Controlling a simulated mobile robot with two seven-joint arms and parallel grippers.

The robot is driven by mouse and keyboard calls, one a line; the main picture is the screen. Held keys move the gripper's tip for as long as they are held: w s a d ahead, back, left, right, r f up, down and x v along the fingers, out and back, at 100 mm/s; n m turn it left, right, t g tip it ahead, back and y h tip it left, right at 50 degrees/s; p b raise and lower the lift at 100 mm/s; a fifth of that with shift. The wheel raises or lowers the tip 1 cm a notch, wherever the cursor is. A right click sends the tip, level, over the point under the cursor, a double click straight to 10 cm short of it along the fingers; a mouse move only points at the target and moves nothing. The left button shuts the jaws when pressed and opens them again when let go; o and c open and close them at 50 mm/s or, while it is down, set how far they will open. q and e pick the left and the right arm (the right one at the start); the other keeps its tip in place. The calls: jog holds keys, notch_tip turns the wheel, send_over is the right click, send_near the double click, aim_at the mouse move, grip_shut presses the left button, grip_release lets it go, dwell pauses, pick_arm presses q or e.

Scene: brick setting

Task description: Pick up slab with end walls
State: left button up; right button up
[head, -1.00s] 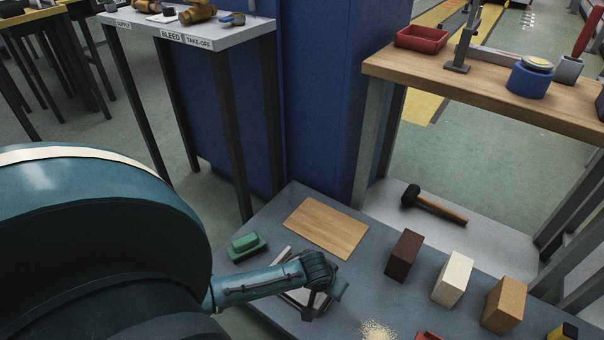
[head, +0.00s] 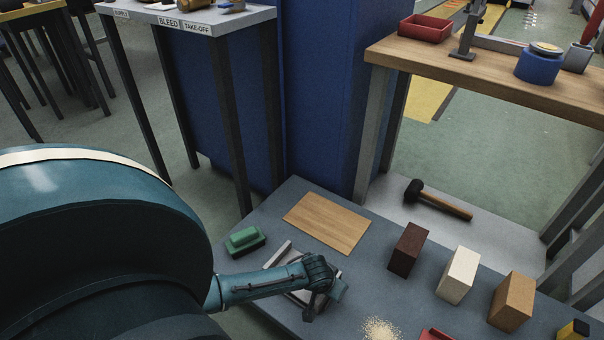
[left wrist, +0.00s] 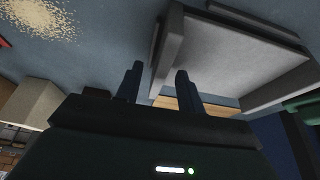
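The slab with end walls (head: 279,254) is a light grey piece with a raised wall at each end, lying on the dark grey table. In the head view my left arm and gripper cover much of it. In the left wrist view its pale flat face (left wrist: 240,55) fills the upper right, with a wall along each side. My left gripper (head: 326,290) is at the slab's right end. Its two fingers (left wrist: 159,72) are apart in the left wrist view, and the near end wall (left wrist: 165,55) appears between them; contact cannot be told. My right gripper is not in view.
Dark brown (head: 407,250), cream (head: 457,275) and tan (head: 511,300) bricks stand to the right. A pile of grains (head: 380,329) lies near the front. A mallet (head: 438,199) rests beyond the table.

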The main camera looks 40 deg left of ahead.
pick_arm(q)
jog(key=shift+f, duration=0.25)
jog(key=shift+c, duration=0.6)
grip_shut()
jog(key=shift+r, duration=0.1)
